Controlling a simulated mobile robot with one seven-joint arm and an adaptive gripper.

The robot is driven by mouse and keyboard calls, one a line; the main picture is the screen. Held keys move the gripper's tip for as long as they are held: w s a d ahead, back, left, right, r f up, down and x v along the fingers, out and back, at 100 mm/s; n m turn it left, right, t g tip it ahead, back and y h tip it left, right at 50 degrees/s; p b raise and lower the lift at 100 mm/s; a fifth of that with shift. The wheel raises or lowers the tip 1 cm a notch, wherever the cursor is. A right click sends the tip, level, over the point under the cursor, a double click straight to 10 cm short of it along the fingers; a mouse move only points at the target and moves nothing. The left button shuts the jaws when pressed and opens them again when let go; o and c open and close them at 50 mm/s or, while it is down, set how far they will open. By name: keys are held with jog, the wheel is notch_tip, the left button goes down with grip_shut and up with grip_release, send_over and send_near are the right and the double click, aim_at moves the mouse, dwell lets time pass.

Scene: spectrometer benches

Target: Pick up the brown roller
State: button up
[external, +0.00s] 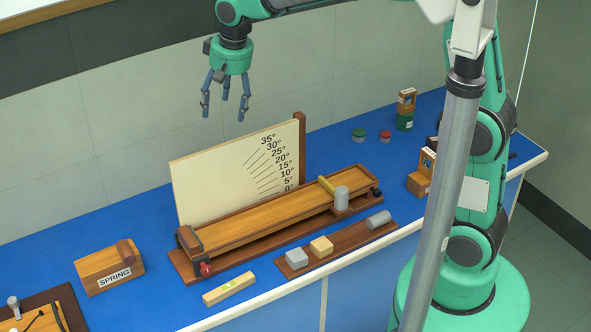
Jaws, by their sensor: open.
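My gripper (224,106) hangs open and empty, fingers down, high above the bench and in front of the back wall. It is well apart from everything on the bench. A dark brown rounded piece (125,251) sits at the right end of the wooden block labelled SPRING (98,274), at the left of the bench. It looks like the brown roller, but I cannot tell whether it is loose or part of the block.
A wooden ramp (265,217) stands mid-bench before an upright angle board (215,178). A front tray (341,242) holds two small blocks and a lying grey cylinder (378,219). A spirit level (229,289) lies near the front edge.

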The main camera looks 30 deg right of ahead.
jog(key=w+a+f+g+p, duration=0.1)
jog(key=w+a+f, duration=0.1)
jog(key=a+f, duration=0.5)
jog(key=w+a+f+p, duration=0.1)
jog(key=w+a+f, duration=0.1)
jog(key=a, duration=0.8)
jog(key=g+h+p, duration=0.1)
jog(key=p, duration=0.1)
send_over(121, 250)
notch_tip(121, 250, down, 13)
jog(key=shift+r, duration=0.2)
jog(key=shift+f, duration=4.3)
jog(key=shift+d, duration=0.1)
jog(key=shift+f, duration=2.55)
jog(key=shift+c, duration=0.3)
